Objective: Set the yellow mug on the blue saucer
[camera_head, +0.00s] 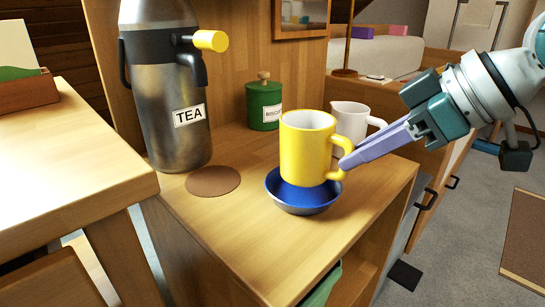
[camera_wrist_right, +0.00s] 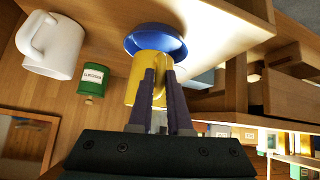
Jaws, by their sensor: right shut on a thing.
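The yellow mug (camera_head: 306,150) is upright over the blue saucer (camera_head: 304,197), a shallow bowl-like dish on the wooden cabinet top. Its base overlaps the inside of the saucer in the picture; I cannot tell whether it touches. My right gripper (camera_head: 347,163) comes in from the right and is shut on the mug's handle. The right wrist view shows the fingers (camera_wrist_right: 159,76) at the handle, the mug (camera_wrist_right: 134,82) beyond them and the saucer (camera_wrist_right: 156,43) behind it. My left gripper is not in view.
A steel tea urn (camera_head: 168,100) with a yellow spout knob stands at the back left, by a brown round mat (camera_head: 213,181). The cabinet top is clear in front of the saucer.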

